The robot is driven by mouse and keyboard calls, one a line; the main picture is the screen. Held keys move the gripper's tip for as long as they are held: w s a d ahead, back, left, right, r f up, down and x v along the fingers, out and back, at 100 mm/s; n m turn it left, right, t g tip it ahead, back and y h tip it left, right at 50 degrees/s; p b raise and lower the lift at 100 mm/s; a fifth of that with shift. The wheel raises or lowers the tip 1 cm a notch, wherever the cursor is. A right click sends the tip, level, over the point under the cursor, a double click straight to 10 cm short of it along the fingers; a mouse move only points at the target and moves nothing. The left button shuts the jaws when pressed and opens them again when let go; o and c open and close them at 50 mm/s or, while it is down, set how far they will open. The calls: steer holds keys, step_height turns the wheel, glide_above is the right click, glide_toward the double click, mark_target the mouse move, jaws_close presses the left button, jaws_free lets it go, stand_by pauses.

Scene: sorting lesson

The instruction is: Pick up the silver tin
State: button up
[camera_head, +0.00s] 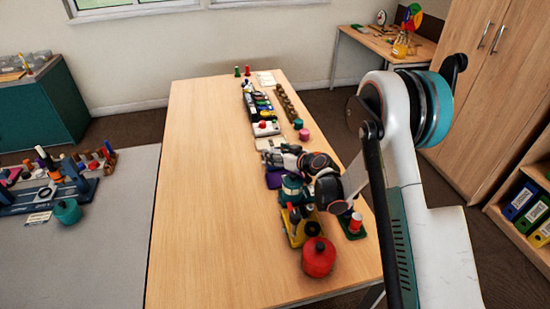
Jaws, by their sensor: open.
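My arm reaches in from the right over the wooden table (210,200). My gripper (272,151) is over the row of small things at the table's middle right. It is small in the picture and appears empty, with its jaws open. I cannot pick out the silver tin with certainty. Pale grey shapes show around the gripper, but I cannot tell whether one of them is the tin. My wrist and forearm hide part of the row.
A red round pot (319,257) stands near the front edge. A teal pot (292,187) stands close to my wrist, and a pink pot (304,134) lies beyond. The table's left half is clear. A grey table (90,265) with several things stands at left.

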steer(key=shift+c, duration=0.4)
steer(key=c, duration=1.1)
steer(key=shift+r, duration=0.15)
steer(key=shift+c, duration=0.2)
